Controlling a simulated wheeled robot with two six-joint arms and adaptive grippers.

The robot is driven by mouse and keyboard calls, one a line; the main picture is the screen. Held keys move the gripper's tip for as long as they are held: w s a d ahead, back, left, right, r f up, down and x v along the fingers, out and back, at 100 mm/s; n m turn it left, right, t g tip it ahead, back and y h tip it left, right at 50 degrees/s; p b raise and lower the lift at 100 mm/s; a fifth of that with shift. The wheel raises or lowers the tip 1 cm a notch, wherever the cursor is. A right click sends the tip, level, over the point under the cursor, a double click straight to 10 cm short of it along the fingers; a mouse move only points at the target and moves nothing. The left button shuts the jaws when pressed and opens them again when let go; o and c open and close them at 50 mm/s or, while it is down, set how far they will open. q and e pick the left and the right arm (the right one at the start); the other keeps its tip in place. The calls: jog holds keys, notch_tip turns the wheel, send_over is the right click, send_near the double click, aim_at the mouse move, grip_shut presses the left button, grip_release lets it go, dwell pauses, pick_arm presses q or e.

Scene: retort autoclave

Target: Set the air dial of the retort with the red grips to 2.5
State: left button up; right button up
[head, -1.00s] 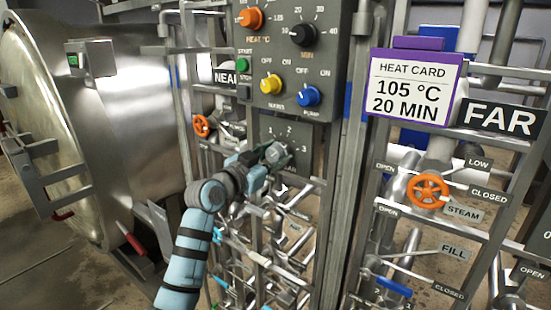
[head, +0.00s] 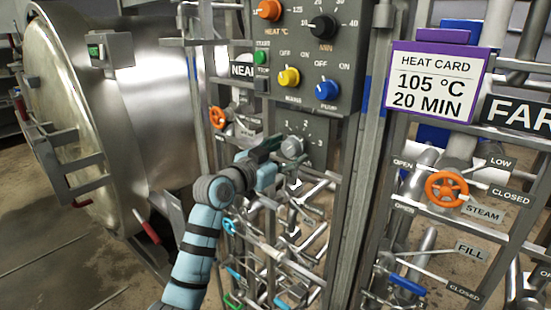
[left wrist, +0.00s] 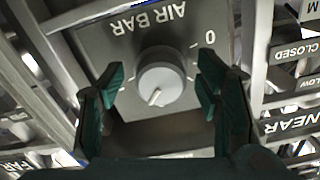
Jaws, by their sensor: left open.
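The air dial (head: 292,147) is a round grey knob on a dark plate on the near panel, with 1, 2 and 3 around it. In the left wrist view the dial (left wrist: 162,75) appears upside down under "AIR BAR". Its white pointer line slants down-left there, so up and to the right on the upright plate; the exact value cannot be read. My left gripper (head: 268,158) is just left of the dial in the head view. In the left wrist view its open dark green fingers (left wrist: 162,88) stand either side of the knob, with gaps. The retort (head: 90,110) with red grips (head: 147,230) is at left.
Orange, black, yellow and blue knobs (head: 327,89) sit above the dial. Pipes and small valves crowd the space below it. A metal post stands to the right. Farther right are the heat card (head: 432,85) and the FAR panel with an orange wheel (head: 447,189).

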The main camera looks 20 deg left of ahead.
pick_arm(q)
jog(key=v, duration=1)
